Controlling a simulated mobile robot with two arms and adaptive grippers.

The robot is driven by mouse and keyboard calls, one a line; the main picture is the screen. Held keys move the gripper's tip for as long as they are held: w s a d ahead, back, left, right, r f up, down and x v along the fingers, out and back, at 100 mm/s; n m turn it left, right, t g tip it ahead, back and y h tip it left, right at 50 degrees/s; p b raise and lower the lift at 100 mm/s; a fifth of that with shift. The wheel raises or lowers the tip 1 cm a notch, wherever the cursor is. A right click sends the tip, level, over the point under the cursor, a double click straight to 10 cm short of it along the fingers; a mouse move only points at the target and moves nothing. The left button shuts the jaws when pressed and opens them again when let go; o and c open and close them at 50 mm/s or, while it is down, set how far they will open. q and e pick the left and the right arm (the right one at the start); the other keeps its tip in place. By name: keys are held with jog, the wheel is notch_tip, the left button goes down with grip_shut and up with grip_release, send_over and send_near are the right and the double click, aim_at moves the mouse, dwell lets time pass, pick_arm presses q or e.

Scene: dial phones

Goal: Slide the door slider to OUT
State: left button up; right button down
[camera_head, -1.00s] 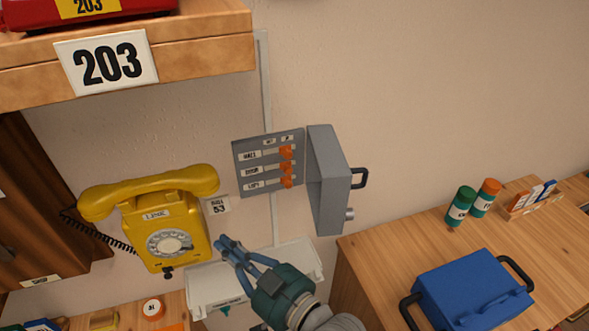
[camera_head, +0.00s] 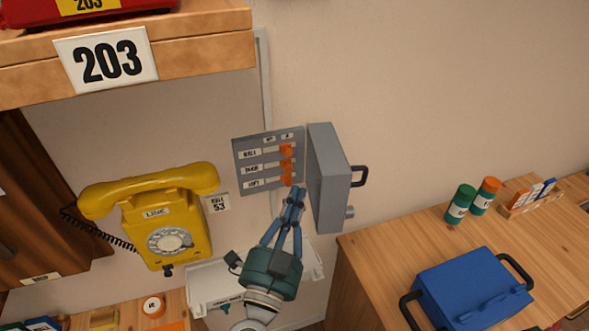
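A grey panel (camera_head: 245,160) on the wall has three rows, labelled at left, each with an orange slider near its right end. The middle row's label looks like DOOR, and its slider, the door slider (camera_head: 286,167), is at the right side of its track. The small column headings at the top are too blurred to read surely. My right gripper (camera_head: 295,191) points up at the panel's lower right, its fingertips together just below the lowest slider (camera_head: 287,180). It holds nothing that I can see. Whether it touches the panel I cannot tell. My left gripper is not in view.
The panel's grey box-like cover (camera_head: 328,180) stands open at its right, close to my fingers. A yellow phone (camera_head: 165,220) hangs at left. A white tray (camera_head: 215,275) is below. A blue case (camera_head: 470,295) lies on the wooden desk (camera_head: 395,245) at right.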

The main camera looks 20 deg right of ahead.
aim_at(287, 166)
jog(key=shift+w+d+f+b, duration=0.1)
jog(key=shift+w+d+b, duration=0.3)
jog(key=shift+w+b, duration=0.8)
jog(key=shift+w+d+f+b, duration=0.1)
jog(key=shift+w+d+b, duration=0.4)
jog(key=shift+w, duration=1.35)
jog(key=shift+w+d+f+b, duration=0.1)
jog(key=shift+w+d+b, duration=0.25)
jog(key=shift+w+b, duration=0.9)
jog(key=shift+w+r+p, duration=0.1)
jog(key=shift+w+p, duration=0.1)
jog(key=shift+p, duration=0.2)
